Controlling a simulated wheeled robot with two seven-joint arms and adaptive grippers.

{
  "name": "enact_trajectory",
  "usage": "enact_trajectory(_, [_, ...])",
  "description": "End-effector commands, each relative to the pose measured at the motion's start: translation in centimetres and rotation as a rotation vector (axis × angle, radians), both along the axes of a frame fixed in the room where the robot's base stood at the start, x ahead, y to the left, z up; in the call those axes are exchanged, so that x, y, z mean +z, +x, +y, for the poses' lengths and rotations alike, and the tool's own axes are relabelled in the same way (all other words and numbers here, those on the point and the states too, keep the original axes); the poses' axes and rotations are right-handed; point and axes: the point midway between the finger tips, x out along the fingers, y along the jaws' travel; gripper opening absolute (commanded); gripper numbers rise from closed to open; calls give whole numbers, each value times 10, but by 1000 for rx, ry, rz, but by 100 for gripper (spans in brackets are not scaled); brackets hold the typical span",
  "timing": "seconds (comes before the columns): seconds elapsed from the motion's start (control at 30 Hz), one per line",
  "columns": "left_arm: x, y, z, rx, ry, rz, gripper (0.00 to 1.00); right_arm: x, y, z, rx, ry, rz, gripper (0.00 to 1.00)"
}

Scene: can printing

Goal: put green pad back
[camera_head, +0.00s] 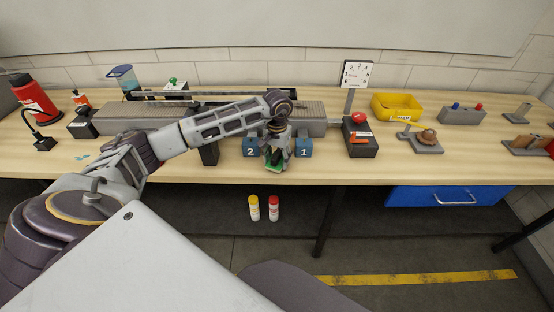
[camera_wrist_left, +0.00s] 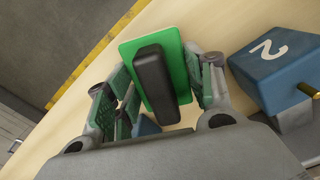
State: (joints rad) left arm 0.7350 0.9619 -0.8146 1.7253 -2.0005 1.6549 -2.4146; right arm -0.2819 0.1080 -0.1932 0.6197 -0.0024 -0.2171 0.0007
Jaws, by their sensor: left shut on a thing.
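The green pad (camera_wrist_left: 127,53) shows in the left wrist view as a flat green plate with a black block handle (camera_wrist_left: 155,82). My left gripper (camera_wrist_left: 160,88) has its fingers on both sides of the handle and is shut on the pad. In the head view my left gripper (camera_head: 277,152) points down over the front edge of the table, and the green pad (camera_head: 274,168) shows below its fingers. Whether the pad touches the table cannot be told. My right gripper is not in view.
Blue block 2 (camera_head: 251,147) and blue block 1 (camera_head: 303,148) stand left and right of my left gripper; block 2 (camera_wrist_left: 272,65) is close by in the wrist view. A grey conveyor (camera_head: 310,112) lies behind. A black box with a red button (camera_head: 359,117) stands right.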

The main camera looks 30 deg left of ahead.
Motion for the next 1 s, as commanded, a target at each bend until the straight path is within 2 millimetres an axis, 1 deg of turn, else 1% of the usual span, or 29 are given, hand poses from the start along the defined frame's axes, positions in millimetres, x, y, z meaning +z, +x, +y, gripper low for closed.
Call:
enact_trajectory(0.13, [-8, 0, 0, 0, 0, -1, 31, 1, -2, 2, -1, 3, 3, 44])
enact_trajectory(0.47, [-9, 0, 0, 0, 0, -1, 31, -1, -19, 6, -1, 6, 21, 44])
enact_trajectory(0.63, [-12, 0, 0, 0, 0, -1, 31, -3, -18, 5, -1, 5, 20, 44])
enact_trajectory(0.67, [-11, 0, 0, 0, 0, -1, 56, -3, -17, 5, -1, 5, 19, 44])
enact_trajectory(0.8, [-11, 0, 0, 0, 0, -1, 74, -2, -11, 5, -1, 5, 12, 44])
enact_trajectory(1.0, [-11, 0, 0, 0, 1, -1, 75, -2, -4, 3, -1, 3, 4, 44])
